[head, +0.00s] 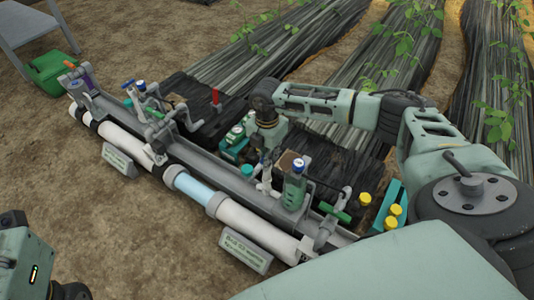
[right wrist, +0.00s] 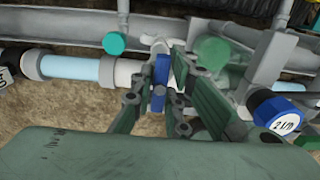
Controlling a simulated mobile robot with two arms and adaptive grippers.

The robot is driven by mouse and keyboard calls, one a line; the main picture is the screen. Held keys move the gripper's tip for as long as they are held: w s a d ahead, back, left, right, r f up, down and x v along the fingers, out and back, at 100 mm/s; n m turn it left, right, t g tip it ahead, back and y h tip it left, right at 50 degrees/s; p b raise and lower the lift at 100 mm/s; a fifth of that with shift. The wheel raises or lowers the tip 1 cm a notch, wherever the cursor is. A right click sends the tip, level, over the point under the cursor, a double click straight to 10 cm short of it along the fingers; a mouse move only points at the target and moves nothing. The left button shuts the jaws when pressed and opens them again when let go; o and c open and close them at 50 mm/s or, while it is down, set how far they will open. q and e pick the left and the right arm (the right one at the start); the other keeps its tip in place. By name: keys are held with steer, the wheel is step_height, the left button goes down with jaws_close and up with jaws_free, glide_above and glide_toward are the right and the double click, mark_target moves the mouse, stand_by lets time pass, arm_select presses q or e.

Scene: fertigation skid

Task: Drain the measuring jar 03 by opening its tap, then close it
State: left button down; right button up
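My right gripper (head: 268,160) reaches down to the skid in the head view, just left of a greenish, blue-capped unit (head: 294,190). In the right wrist view its dark green fingers (right wrist: 165,85) stand apart on either side of a blue tap handle (right wrist: 160,72). I see gaps beside the handle, so the fingers look open around it. A pale green, see-through round body (right wrist: 213,50), possibly the measuring jar, is partly hidden behind the right finger. I cannot read a jar number or see the liquid level.
A blue cap marked with a 2 (right wrist: 275,110) is close to the gripper's right. A teal cap (right wrist: 114,43) is to its left. White pipe (head: 255,228) runs along the skid front, with a sign (head: 243,250) before it. Yellow-capped bottles (head: 393,215) stand right.

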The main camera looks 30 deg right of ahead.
jaws_close()
steer(key=n, duration=0.9)
steer(key=shift+p, duration=0.3)
steer(key=n, duration=0.4)
steer(key=shift+d+n, duration=0.1)
steer(key=shift+n, duration=0.3)
steer(key=n, duration=0.5)
steer(key=shift+n, duration=0.3)
steer(key=shift+a, duration=0.2)
stand_by(4.6)
